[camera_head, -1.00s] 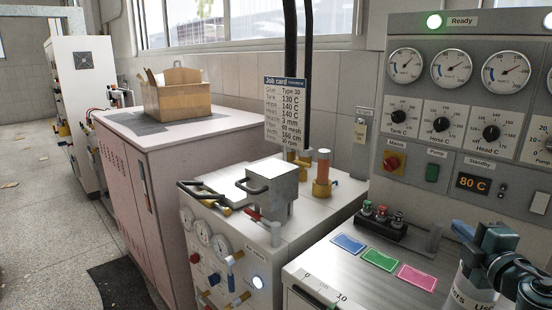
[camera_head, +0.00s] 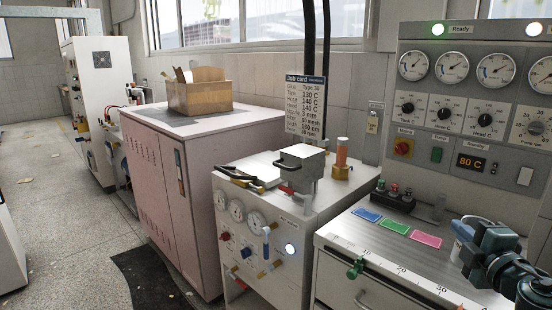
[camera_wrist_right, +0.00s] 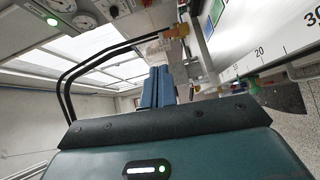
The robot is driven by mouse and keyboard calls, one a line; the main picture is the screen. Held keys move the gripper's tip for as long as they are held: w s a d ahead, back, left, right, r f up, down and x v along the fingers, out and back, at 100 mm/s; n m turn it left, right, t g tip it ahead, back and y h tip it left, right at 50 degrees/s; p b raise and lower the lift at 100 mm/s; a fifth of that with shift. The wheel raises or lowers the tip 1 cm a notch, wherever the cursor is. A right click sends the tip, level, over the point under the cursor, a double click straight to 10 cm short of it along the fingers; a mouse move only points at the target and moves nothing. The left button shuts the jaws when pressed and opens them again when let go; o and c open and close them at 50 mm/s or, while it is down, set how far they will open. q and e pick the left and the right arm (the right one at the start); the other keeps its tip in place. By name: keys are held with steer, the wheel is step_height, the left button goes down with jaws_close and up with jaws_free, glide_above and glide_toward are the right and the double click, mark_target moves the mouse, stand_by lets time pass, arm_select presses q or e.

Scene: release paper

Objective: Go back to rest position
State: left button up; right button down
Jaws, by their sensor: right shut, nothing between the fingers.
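My right arm (camera_head: 500,262), dark teal, is folded at the right edge of the head view, in front of the metal bench top. In the right wrist view my right gripper (camera_wrist_right: 158,74) shows two blue fingers close together, shut and empty. The fingers touch nothing that I can see. My left arm and left gripper are in neither view.
The metal bench (camera_head: 345,238) carries blue, green and pink cards (camera_head: 396,226). A control panel (camera_head: 455,115) stands behind it. A white machine (camera_head: 262,205) with gauges and a pink cabinet (camera_head: 190,180) bearing a cardboard box (camera_head: 200,93) stand left. The floor (camera_head: 65,225) at left is open.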

steer(key=s+a+f+m+g+y, duration=0.1)
steer(key=s+a+f+m+g, duration=0.2)
steer(key=f, duration=0.4)
steer(key=s+a+f+m+y+p, duration=0.1)
steer(key=s+a+f, duration=0.2)
steer(key=a+f, duration=0.3)
steer(key=s+a+f+m+g+y, duration=0.1)
steer(key=s+a+f+m+g, duration=0.15)
steer(key=f, duration=0.55)
steer(key=s+a+f+m, duration=0.3)
steer(key=s+a+f, duration=0.1)
steer(key=s+a, duration=0.2)
steer(key=s+a+f+m+g+y+p, duration=0.1)
steer(key=s+a+f+m, duration=0.3)
steer(key=s+a, duration=0.3)
steer(key=shift+a+y, duration=0.3)
steer(key=shift+a, duration=0.7)
steer(key=shift+f, duration=0.1)
